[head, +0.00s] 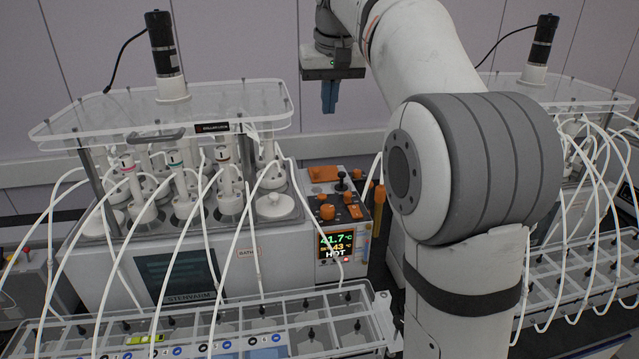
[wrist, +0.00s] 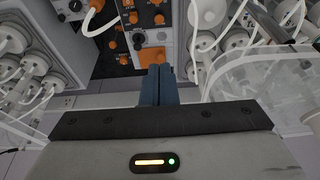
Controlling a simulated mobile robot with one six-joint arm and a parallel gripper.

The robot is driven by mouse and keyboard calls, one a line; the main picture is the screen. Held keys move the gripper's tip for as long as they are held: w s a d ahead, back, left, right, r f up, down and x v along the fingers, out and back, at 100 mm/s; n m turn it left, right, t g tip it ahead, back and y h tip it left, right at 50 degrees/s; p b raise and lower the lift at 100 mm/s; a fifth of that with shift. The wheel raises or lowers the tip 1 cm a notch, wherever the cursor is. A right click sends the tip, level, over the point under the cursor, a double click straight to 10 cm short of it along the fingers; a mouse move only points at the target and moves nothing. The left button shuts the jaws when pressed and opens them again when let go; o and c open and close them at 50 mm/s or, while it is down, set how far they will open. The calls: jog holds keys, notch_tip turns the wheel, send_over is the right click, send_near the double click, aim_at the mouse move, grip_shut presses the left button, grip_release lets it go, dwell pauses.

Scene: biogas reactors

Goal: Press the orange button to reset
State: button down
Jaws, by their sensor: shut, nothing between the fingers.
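A control box (head: 331,277) with a lit display reading 41.7 °C and HOT stands at the right end of the left reactor bath. Its upper part carries several orange controls, among them a round orange knob (head: 327,212) and a flat orange block (head: 323,173). I cannot tell which is the reset button. In the wrist view, orange controls (wrist: 138,41) show beyond the fingertips. My gripper (head: 328,110) points down with its blue fingers together and empty, above and behind the box. Its fingers (wrist: 158,70) touch none of the controls in the wrist view.
Several white tubes (head: 205,235) arch in front of the left bath. A clear plastic lid (head: 90,118) with a black motor covers it. A second reactor (head: 590,130) stands at the right. A clear rack (head: 350,325) lies in front of the box.

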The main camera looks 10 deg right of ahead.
jog(key=shift+w+r, duration=0.15)
jog(key=shift+w, duration=0.05)
jog(key=p, duration=0.2)
send_near(321, 194)
jog(key=x, duration=0.5)
jog(key=shift+w, duration=0.1)
jog(key=shift+f, duration=0.75)
